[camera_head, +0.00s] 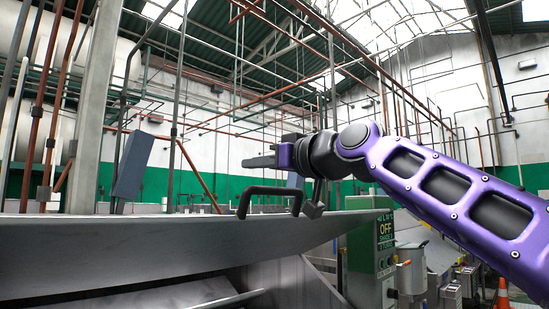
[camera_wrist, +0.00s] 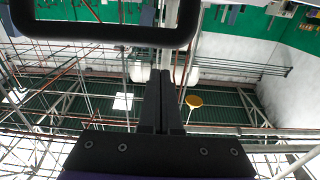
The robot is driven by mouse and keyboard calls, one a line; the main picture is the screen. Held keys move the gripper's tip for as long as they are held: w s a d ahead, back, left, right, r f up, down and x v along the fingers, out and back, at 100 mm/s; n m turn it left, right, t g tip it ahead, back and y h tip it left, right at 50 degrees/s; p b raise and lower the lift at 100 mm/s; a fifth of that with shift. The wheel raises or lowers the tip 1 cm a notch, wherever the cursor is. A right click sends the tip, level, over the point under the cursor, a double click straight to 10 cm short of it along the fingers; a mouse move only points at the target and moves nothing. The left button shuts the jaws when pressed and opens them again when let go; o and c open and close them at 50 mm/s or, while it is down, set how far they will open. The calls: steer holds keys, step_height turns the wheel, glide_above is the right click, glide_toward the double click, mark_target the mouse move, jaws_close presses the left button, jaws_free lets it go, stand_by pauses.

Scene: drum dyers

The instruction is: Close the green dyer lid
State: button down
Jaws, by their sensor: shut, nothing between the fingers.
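The dyer lid (camera_head: 130,245) is a broad grey metal panel across the lower left of the head view. It looks raised, with a gap and pale metal surfaces below it. A black bar handle (camera_head: 268,190) stands on its upper edge and also shows large at the top of the wrist view (camera_wrist: 110,32). My gripper (camera_head: 250,162) points left just above the handle in the head view. Its fingers are together and empty in the wrist view (camera_wrist: 166,76). I cannot tell whether they touch the handle.
A green control box (camera_head: 368,255) with an OFF sign stands right of the lid. Metal containers (camera_head: 411,270) and an orange cone (camera_head: 503,293) are farther right. A grey slanted panel (camera_head: 133,165) stands behind the lid at left. Pipes and posts fill the background.

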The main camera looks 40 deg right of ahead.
steer(key=f, duration=0.1)
steer(key=s+f, duration=0.1)
steer(key=f, duration=0.1)
steer(key=shift+s+b, duration=0.2)
steer(key=shift+b, duration=0.1)
steer(key=shift+f, duration=0.25)
